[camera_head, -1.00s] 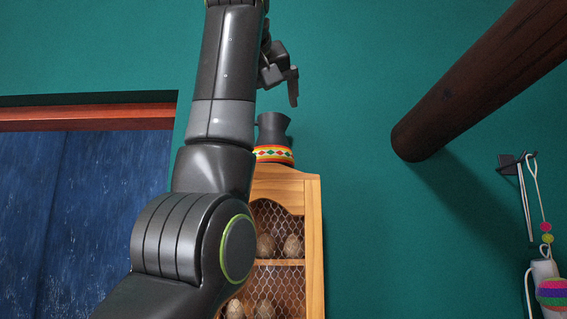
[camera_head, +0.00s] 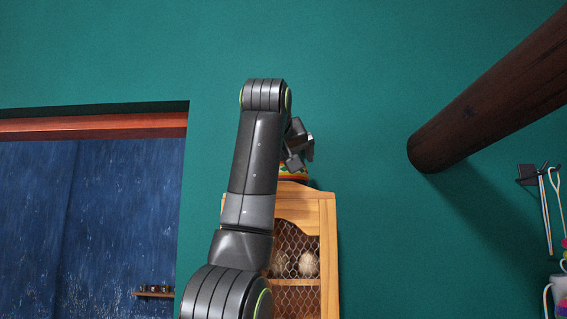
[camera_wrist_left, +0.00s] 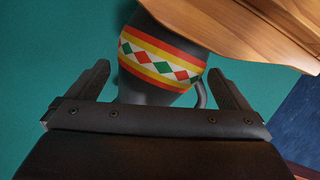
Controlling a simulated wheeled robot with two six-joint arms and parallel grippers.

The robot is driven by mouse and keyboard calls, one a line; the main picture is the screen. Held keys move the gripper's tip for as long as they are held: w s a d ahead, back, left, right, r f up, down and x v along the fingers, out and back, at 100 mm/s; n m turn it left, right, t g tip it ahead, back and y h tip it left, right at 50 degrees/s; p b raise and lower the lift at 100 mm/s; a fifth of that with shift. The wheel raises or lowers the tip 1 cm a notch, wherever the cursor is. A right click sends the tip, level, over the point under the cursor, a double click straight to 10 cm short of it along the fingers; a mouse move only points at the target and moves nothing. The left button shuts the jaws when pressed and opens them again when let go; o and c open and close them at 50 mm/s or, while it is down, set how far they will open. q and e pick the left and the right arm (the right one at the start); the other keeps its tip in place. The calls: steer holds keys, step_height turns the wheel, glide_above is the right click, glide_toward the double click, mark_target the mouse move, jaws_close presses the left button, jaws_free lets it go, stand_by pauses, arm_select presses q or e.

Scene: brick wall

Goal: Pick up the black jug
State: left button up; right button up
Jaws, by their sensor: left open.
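The black jug (camera_wrist_left: 160,58) has a red, yellow and white band with green and red diamonds. It stands on the wooden cabinet top. In the head view only part of its colored band (camera_head: 296,170) shows below my left gripper (camera_head: 302,150); the arm and gripper hide the rest. In the left wrist view the jug appears upside down, between the two spread fingers of my left gripper (camera_wrist_left: 158,72). The gripper is open, one finger on each side; contact cannot be told. A thin handle (camera_wrist_left: 204,96) shows near the right finger. My right gripper is not in view.
The wooden cabinet (camera_head: 329,240) has wire mesh with round brown things behind it. A dark round beam (camera_head: 480,110) juts in at right. Hanging tools (camera_head: 545,200) are at far right. A blue panel (camera_head: 80,220) is left. The teal wall is behind.

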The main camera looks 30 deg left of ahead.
arm_select(q)
steer(key=p+x, duration=0.1)
steer(key=x, duration=0.2)
steer(key=shift+w+a+p, duration=0.2)
steer(key=shift+a+p, duration=0.05)
steer(key=shift+p, duration=0.15)
steer(key=shift+w+a+f, duration=0.15)
steer(key=shift+w+f, duration=0.1)
steer(key=shift+w, duration=0.1)
steer(key=shift+s+r, duration=0.1)
steer(key=shift+s, duration=0.1)
steer(key=shift+d, duration=0.2)
steer(key=shift+c, duration=1.3)
steer(key=c, duration=0.7)
steer(key=shift+c, duration=0.5)
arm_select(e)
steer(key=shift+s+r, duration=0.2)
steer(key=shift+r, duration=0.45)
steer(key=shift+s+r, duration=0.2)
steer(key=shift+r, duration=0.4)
arm_select(q)
steer(key=shift+r, duration=0.1)
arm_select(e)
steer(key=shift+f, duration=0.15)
